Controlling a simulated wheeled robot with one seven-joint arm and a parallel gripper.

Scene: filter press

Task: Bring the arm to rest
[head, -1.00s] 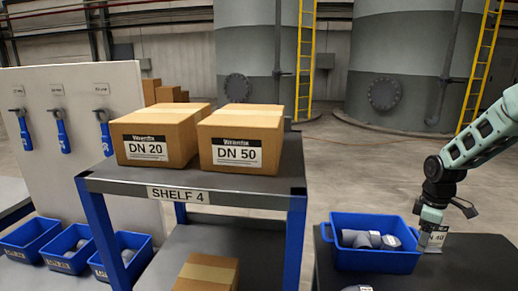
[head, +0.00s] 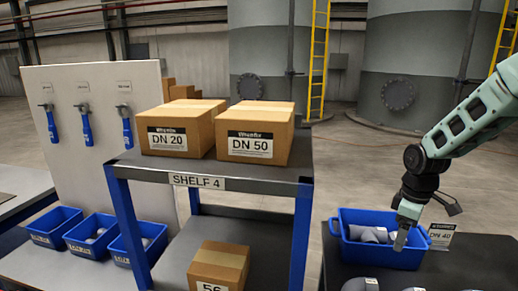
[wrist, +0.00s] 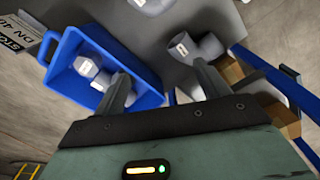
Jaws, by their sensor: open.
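My gripper (head: 401,243) is at the right in the head view, pointing down in front of or over a blue bin (head: 394,262). The blue bin (wrist: 57,72) also shows in the wrist view, holding grey pipe fittings (wrist: 88,68). Whether the fingers touch the bin cannot be told.
A DN 40 sign (head: 440,235) stands at the bin's right, on a dark table (head: 470,265) with more grey fittings. Shelf 4 (head: 240,186) stands left of the bin, carrying boxes DN 20 (head: 170,140) and DN 50 (head: 250,146). Tanks stand behind; open floor lies between.

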